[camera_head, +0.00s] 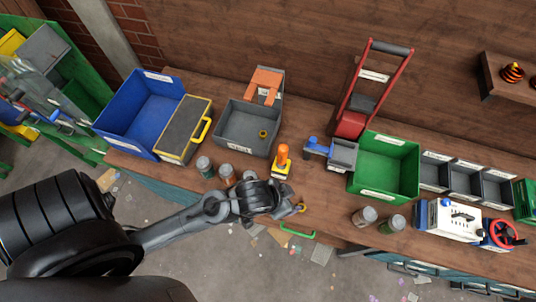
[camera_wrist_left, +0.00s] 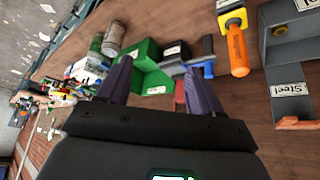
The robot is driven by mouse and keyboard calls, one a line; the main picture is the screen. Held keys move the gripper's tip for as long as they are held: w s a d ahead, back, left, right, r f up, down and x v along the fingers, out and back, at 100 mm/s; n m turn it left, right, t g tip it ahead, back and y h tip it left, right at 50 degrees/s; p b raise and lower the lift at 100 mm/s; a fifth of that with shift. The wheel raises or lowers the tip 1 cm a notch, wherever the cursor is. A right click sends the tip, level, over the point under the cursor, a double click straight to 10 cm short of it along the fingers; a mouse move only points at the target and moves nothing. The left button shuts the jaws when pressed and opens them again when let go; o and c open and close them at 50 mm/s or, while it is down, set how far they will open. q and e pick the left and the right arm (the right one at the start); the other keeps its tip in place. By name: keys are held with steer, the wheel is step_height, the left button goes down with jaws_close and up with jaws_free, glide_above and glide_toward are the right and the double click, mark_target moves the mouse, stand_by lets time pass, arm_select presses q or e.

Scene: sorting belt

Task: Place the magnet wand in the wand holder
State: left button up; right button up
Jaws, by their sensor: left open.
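An orange handle (camera_head: 283,153), which looks like the magnet wand, stands upright on a yellow base (camera_head: 280,172) with a white label, near the bench's front edge. I cannot tell whether that base is the wand holder or part of the wand. In the left wrist view the orange handle (camera_wrist_left: 237,50) is at upper right, outside the fingers. My left gripper (camera_head: 298,207) is in front of and below it in the head view, apart from it. In the left wrist view my left gripper (camera_wrist_left: 159,88) is open, with nothing between its fingers. My right gripper is not in view.
A grey bin (camera_head: 235,142) with an orange bracket (camera_head: 266,82) stands behind left. Cans (camera_head: 205,167) are left of the gripper. A blue-handled grey fixture (camera_head: 343,155) and green bin (camera_head: 385,152) are right. Bench between handle and right-hand jars (camera_head: 364,217) is mostly clear.

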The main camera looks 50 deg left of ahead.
arm_select(q)
steer(key=s+a+f+g+y, duration=0.1)
steer(key=s+a+g, duration=0.1)
steer(key=s+a, duration=0.5)
steer(key=shift+s+n, duration=0.3)
step_height(320, 180, up, 10)
steer(key=p, duration=1)
steer(key=shift+r, duration=0.1)
